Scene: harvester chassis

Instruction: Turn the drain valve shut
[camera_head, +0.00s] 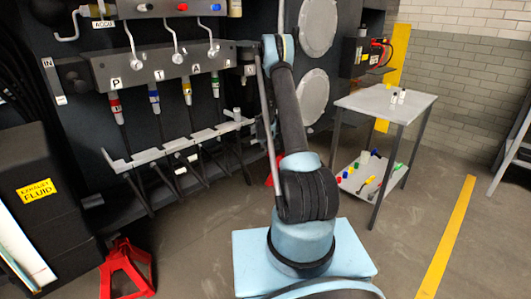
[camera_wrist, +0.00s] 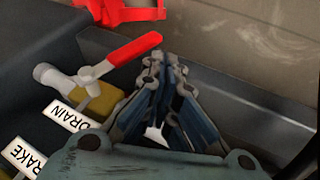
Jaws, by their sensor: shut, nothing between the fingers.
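In the wrist view the drain valve has a red lever (camera_wrist: 122,54) above a brass-yellow body (camera_wrist: 98,99), with a pale fitting (camera_wrist: 50,76) at its left. The lever points up and right, at an angle across the line of body and fitting. A white DRAIN label (camera_wrist: 72,119) sits just below it. My gripper (camera_wrist: 165,65) is shut and empty, right of the valve, its tips close to the lever's free end. I cannot tell whether they touch. In the head view my gripper is hidden, and I cannot make out the valve.
A second label reading BRAKE (camera_wrist: 30,158) lies lower left. A dark ledge (camera_wrist: 250,105) runs along the right. The head view shows a hose manifold (camera_head: 150,68), a red jack stand (camera_head: 125,268) and a grey side table (camera_head: 375,103). Floor is open at the right.

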